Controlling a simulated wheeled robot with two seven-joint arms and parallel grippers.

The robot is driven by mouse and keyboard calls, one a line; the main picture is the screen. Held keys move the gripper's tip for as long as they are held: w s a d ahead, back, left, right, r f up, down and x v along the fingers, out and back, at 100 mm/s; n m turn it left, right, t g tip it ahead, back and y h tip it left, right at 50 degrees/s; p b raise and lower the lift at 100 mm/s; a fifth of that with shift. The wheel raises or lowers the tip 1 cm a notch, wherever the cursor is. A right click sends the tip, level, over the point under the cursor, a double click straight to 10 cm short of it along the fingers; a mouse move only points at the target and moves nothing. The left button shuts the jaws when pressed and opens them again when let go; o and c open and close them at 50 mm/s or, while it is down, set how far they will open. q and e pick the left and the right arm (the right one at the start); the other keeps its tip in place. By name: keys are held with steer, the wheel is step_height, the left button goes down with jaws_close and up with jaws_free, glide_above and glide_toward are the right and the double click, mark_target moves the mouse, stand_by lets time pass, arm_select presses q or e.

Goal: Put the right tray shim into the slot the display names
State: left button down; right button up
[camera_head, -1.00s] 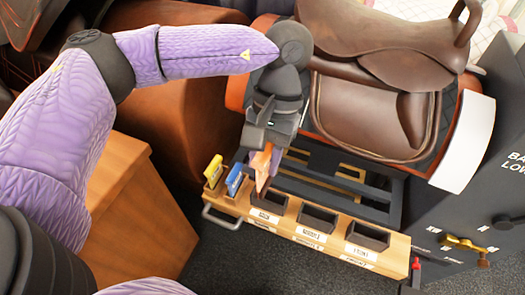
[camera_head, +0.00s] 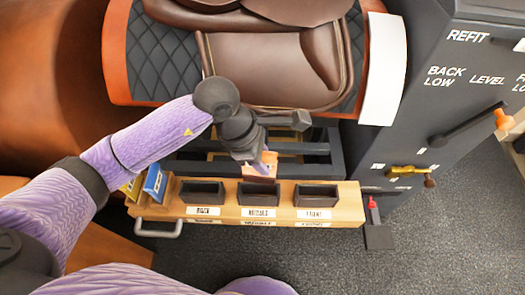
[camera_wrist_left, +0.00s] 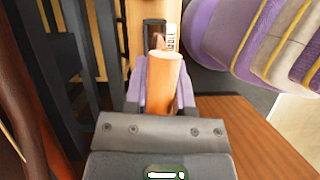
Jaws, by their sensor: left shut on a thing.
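My left gripper (camera_head: 262,158) is shut on an orange shim (camera_head: 265,164) and holds it at the back edge of the middle slot (camera_head: 259,191). The orange shim also shows between the fingers in the left wrist view (camera_wrist_left: 165,85), with a dark slot (camera_wrist_left: 154,28) beyond it. I cannot tell whether its lower end touches the tray. The wooden tray (camera_head: 345,205) has three dark slots with labels too small to read surely. A blue shim (camera_head: 154,181) and a yellow shim (camera_head: 131,188) stand at its left end. The display panel (camera_head: 455,95) reads "REFIT", "BACK LOW" and "LEVEL". My right gripper is out of view.
A black lever with an orange knob (camera_head: 503,119) and a brass handle (camera_head: 408,171) are on the panel. A metal handle (camera_head: 158,232) juts from the tray's front left. Floor in front is clear.

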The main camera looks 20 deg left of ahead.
mark_target(262, 180)
arm_select(q)
steer(key=shift+w+a+f+n+t, duration=0.15)
steer(key=shift+f+n+t, duration=0.15)
steer(key=shift+f+n, duration=0.25)
step_height(262, 180, down, 6)
steer(key=b, duration=0.5)
steer(key=shift+r, duration=0.2)
step_height(262, 180, down, 2)
steer(key=shift+f+b, duration=0.25)
steer(key=shift+b, duration=0.7)
steer(key=shift+f+b, duration=0.65)
steer(key=shift+f, duration=0.3)
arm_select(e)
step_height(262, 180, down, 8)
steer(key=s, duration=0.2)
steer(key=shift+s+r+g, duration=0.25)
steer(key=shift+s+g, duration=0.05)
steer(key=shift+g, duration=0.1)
arm_select(q)
steer(key=shift+c, duration=1.9)
jaws_free()
steer(key=p+v, duration=0.5)
steer(key=v, duration=0.5)
steer(key=shift+r+p, duration=0.15)
steer(key=shift+p, duration=0.2)
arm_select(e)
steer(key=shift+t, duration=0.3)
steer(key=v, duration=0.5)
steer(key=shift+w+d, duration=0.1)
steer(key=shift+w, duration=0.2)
